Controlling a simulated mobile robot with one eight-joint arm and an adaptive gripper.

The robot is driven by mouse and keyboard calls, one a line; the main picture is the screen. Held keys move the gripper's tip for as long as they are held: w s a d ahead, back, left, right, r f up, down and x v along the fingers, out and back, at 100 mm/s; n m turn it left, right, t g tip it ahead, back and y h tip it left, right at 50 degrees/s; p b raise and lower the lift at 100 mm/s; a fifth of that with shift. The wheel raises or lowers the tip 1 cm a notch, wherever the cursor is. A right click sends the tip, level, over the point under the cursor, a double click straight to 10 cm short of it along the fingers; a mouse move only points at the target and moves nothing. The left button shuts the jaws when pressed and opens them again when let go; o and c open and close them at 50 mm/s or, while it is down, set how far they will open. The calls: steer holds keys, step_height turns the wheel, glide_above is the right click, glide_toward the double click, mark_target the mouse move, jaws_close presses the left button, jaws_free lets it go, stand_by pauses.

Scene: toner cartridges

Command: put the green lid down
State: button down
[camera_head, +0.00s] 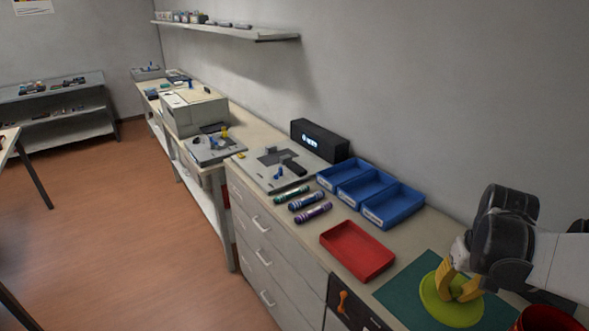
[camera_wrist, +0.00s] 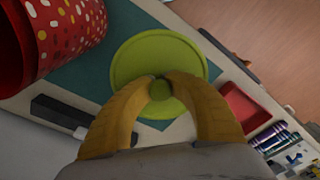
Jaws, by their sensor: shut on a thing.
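The green lid (camera_head: 447,308) is a round lime-green disc with a knob in its middle. It shows at the lower right of the head view, over a dark green mat (camera_head: 403,297). My gripper (camera_head: 458,289) has yellow fingers and is shut on the lid's knob. In the wrist view the lid (camera_wrist: 130,66) fills the upper middle, with the fingertips (camera_wrist: 160,89) closed on both sides of the knob. The lid is over the mat; I cannot tell whether it touches it.
A red tray (camera_head: 357,250), blue bins (camera_head: 392,207) and several toner cartridges (camera_head: 312,213) lie further along the counter. A black box (camera_head: 320,141) stands by the wall. Part of the mat is clear.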

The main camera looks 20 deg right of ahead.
steer(key=w+d+f+b, duration=0.2)
steer(key=w+b, duration=0.1)
steer(key=w, duration=0.5)
steer(key=shift+g+y, duration=0.3)
steer(key=f+b, duration=0.4)
steer(key=f, duration=0.5)
steer(key=shift+s+f, duration=0.2)
steer(key=shift+f, duration=0.1)
steer(key=c, duration=1.3)
jaws_free()
steer(key=shift+c, duration=0.2)
step_height(320, 180, up, 12)
steer(key=p, duration=0.5)
steer(key=a+r+n+t, duration=0.2)
steer(key=a+n+t, duration=0.1)
steer(key=a, duration=1.1)
steer(key=a+r+n+t, duration=0.2)
steer(key=a+t, duration=0.1)
steer(key=a, duration=1.2)
steer(key=shift+w+a+n+t, duration=0.25)
steer(key=shift+w+n+t, duration=0.15)
steer(key=shift+w, duration=0.05)
